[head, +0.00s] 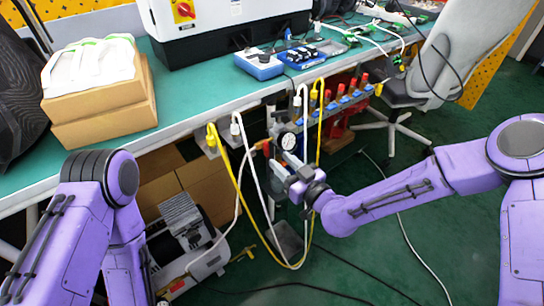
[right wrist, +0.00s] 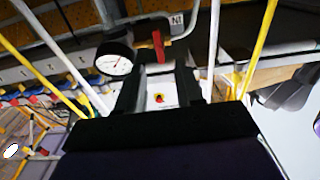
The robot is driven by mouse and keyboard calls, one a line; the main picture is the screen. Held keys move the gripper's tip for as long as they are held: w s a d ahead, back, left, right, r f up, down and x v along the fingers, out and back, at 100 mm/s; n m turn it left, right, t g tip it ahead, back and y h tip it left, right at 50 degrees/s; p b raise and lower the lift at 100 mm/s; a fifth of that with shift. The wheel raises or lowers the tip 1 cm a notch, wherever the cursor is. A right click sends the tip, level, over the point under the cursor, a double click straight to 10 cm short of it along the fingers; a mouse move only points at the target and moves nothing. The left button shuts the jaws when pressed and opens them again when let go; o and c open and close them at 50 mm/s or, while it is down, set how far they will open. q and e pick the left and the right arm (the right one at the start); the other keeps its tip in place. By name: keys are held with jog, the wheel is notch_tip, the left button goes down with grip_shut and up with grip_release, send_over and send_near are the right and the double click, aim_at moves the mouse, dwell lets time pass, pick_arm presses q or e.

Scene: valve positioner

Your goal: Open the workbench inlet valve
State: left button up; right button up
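The inlet valve shows as a small red handle (head: 262,146) below the workbench's front edge, left of a round white pressure gauge (head: 288,141). In the right wrist view the red handle (right wrist: 158,46) stands upright just beyond the fingertips, with the gauge (right wrist: 114,60) to its left. My right gripper (head: 285,162) is close to the gauge and valve. In the right wrist view its two dark fingers (right wrist: 159,78) are apart with a gap between them. I cannot tell whether they touch the handle. My left arm is at the left; its gripper is out of view.
Yellow and white hoses (head: 246,185) hang close around the valve. A row of red-topped fittings (head: 342,92) is to the right under the green workbench (head: 190,88). A grey motor unit (head: 190,235) and cardboard boxes are below. Green floor is free at lower right.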

aim_at(268, 150)
jog(key=x, duration=0.5)
jog(key=shift+w+a+f, duration=0.1)
grip_shut()
